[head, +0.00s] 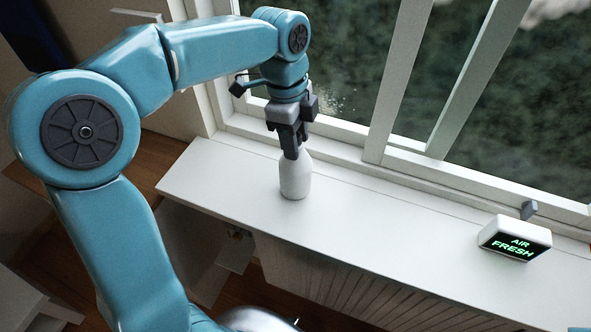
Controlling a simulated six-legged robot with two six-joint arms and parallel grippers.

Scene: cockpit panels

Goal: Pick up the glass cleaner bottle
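A white bottle (296,180) stands upright on the white window sill, near the sill's left end. My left gripper (291,152) points down from above, with its fingers at the bottle's neck. The fingers hide the bottle's top, and I cannot tell whether they are closed on the neck or only beside it. My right gripper is not in view.
The white sill (400,240) is mostly clear to the right of the bottle. A small box display (516,238) reading "AIR FRESH" stands at the right. The window frame (398,85) rises behind the sill. A ribbed radiator (350,292) is below it.

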